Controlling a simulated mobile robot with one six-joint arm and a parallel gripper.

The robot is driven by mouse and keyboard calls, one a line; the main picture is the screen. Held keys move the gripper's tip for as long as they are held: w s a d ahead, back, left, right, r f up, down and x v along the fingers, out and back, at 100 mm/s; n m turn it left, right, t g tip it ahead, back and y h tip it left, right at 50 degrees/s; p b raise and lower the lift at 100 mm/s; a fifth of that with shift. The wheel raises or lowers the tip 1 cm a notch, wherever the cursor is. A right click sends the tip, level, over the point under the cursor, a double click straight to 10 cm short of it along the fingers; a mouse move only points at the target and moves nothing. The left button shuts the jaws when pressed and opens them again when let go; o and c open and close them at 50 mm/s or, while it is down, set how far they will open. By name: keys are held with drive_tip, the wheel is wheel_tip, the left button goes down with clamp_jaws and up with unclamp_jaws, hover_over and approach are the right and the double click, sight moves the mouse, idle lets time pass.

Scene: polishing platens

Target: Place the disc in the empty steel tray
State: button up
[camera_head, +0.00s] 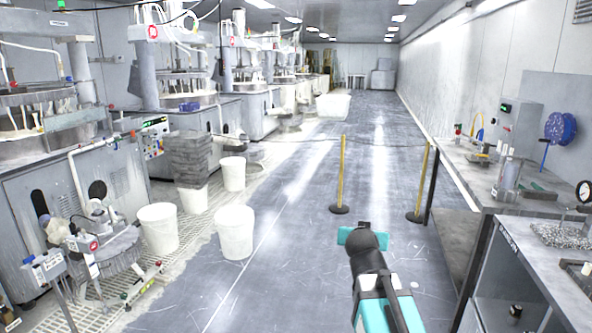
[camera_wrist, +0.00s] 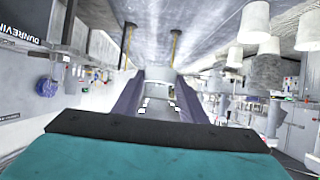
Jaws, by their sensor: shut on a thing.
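My arm reaches forward over the aisle in the head view, where its teal end hides the fingertips. In the wrist view, which is upside down, the two dark purple fingers of my gripper (camera_wrist: 158,100) reach away from the camera. A small pale grey piece (camera_wrist: 158,82) shows between their far ends. It may be the disc, but its shape is too unclear to be sure. At the right edge of the head view, a shallow tray (camera_head: 563,236) holds grey granular material. I cannot make out an empty steel tray in either view.
Yellow posts (camera_head: 341,175) with a rope cross the aisle. White buckets (camera_head: 235,232) and polishing machines line the left. The near aisle floor is clear.

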drive_tip(key=a+n+y, duration=0.1)
drive_tip(key=w+a+r+n+y, duration=0.1)
drive_tip(key=a+r+n+y, duration=0.1)
drive_tip(key=shift+w+a+r, duration=0.15)
drive_tip(key=shift+w+r, duration=0.1)
drive_tip(key=shift+w, duration=0.05)
idle(0.8)
